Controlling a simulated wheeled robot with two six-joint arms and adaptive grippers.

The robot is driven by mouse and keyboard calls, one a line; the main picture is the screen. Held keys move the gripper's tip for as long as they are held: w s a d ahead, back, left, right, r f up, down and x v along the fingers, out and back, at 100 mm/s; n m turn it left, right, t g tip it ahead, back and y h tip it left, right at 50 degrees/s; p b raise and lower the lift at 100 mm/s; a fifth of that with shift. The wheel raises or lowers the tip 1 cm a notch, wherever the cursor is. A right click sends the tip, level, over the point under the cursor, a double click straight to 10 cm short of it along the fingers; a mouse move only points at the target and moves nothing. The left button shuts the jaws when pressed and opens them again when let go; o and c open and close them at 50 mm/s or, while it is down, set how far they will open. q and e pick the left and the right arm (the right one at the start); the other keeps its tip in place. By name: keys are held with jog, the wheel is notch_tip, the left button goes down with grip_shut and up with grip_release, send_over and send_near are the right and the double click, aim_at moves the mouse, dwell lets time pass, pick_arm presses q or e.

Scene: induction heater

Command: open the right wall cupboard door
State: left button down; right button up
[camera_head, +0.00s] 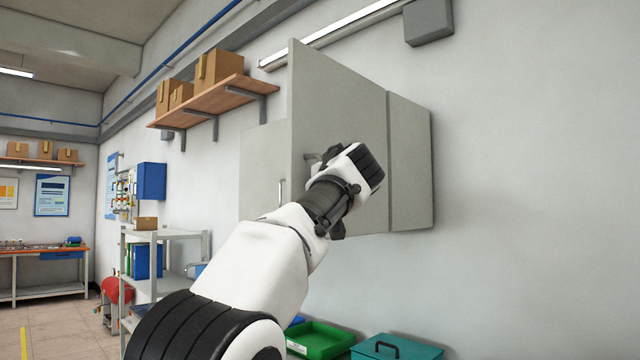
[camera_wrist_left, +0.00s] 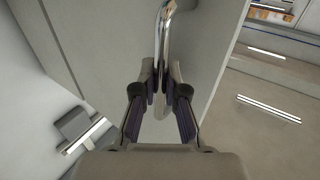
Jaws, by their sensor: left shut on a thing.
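The right wall cupboard door (camera_head: 335,110) is a plain grey panel standing swung out from the grey wall cupboard (camera_head: 411,165). Its free edge is at the left and its hinge side at the right. My left gripper (camera_head: 318,168) is at the door's lower part, with the wrist hiding some of the panel. In the left wrist view, the gripper (camera_wrist_left: 162,88) is shut on a chrome bar handle (camera_wrist_left: 163,40) on the door (camera_wrist_left: 205,40). The left cupboard door (camera_head: 261,165) looks closed, with its own bar handle (camera_head: 282,192). My right gripper is not in view.
A wooden shelf (camera_head: 213,95) with cardboard boxes is on the wall at the left. Below are a grey rack (camera_head: 165,236), a green bin (camera_head: 322,338) and a teal case (camera_head: 398,348). The wall right of the cupboard is clear.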

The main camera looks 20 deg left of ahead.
pick_arm(q)
jog(key=shift+r, duration=0.2)
jog(key=c, duration=1.2)
grip_release()
jog(key=shift+d, duration=0.1)
jog(key=shift+f, duration=0.1)
jog(key=v, duration=1.2)
